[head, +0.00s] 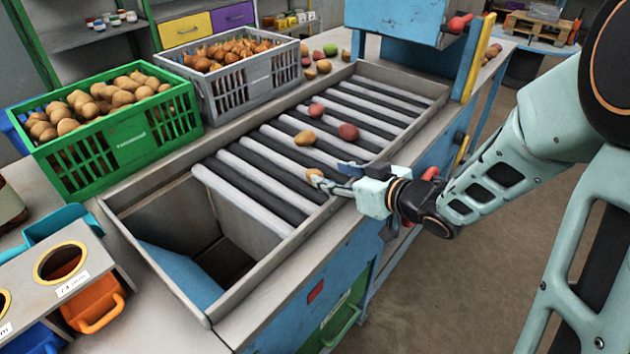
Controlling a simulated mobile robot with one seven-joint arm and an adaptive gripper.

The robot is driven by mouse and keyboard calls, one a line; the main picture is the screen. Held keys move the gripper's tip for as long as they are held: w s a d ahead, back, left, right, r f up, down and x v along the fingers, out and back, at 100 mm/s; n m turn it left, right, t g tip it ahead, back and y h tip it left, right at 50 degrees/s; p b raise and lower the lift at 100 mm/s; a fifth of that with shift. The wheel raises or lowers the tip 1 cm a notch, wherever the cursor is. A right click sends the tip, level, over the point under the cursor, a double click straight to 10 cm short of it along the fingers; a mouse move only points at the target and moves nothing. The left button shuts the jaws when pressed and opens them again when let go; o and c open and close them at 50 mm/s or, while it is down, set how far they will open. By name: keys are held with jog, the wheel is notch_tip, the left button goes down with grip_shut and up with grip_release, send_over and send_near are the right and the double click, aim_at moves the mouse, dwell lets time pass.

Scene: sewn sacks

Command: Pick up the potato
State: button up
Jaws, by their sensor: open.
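A tan potato (314,175) lies on the roller bed near the front rail, right at the tips of my gripper (328,178). My gripper reaches in from the right over the rail; its fingers are apart. Part of this potato is hidden by a fingertip, and I cannot tell whether they touch. Another yellowish potato (305,138) lies on the rollers just behind. Two reddish potatoes, one (316,110) farther back and one (348,132) to the right, also rest on the rollers.
The roller bed (260,180) has a raised metal rim and an open chute (180,225) at its left end. A green crate of potatoes (120,140) and a grey crate of onions (240,85) stand behind. A blue frame (400,25) rises at the far end.

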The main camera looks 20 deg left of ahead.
aim_at(315, 172)
jog(key=shift+f, duration=0.95)
jog(key=x, duration=0.7)
jog(key=shift+w+a+r+b, duration=0.1)
jog(key=shift+w+a+b, duration=0.1)
jog(key=shift+b, duration=0.2)
jog(key=c, duration=1.1)
jog(key=shift+r, duration=0.15)
jog(key=shift+c, duration=0.2)
